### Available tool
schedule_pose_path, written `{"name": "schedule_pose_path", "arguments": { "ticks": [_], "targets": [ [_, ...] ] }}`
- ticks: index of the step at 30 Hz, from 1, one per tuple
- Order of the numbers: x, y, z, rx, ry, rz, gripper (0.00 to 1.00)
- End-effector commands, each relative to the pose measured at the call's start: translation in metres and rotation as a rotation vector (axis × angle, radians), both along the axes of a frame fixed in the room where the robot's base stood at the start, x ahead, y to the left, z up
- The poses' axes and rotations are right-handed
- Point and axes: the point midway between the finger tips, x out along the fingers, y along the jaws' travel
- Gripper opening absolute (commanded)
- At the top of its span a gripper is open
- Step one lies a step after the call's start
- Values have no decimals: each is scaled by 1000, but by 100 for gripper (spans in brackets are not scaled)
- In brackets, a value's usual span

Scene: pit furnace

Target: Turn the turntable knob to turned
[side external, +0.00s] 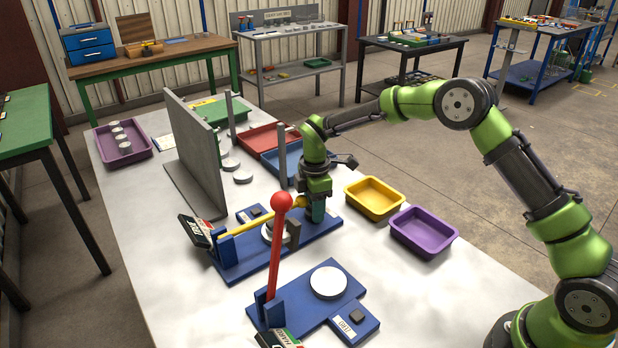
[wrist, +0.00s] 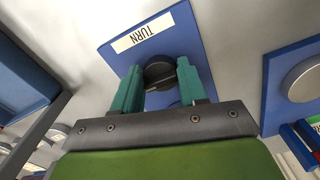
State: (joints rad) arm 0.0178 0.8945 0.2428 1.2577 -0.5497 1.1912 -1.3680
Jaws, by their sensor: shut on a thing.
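The turntable knob (wrist: 160,73) is a dark round knob with a pale line across it, on a blue plate (wrist: 203,63) with a white TURN label (wrist: 143,33) in the wrist view. My gripper (wrist: 160,81) has its two teal fingers on either side of the knob and is shut on it. In the side view my gripper (side external: 318,216) points down at the right end of a long blue base (side external: 262,258). The knob is hidden there.
A red-balled lever (side external: 278,235) stands upright in front of my gripper, and a yellow lever (side external: 245,221) slants to its left. A grey upright panel (side external: 197,150) stands at left. Yellow (side external: 374,198) and purple (side external: 424,231) trays lie to the right.

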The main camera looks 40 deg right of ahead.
Motion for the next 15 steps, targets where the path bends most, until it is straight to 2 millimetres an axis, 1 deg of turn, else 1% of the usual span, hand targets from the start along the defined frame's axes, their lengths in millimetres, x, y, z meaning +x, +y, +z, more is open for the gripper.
{"name": "schedule_pose_path", "arguments": {
  "ticks": [3,6,14,15],
  "targets": [
    [0,0,1,-1,-1,-96,12],
    [-1,0,0,0,0,-132,12],
    [-1,0,0,0,1,-134,12],
    [-1,0,0,0,1,-133,48]
  ]
}}
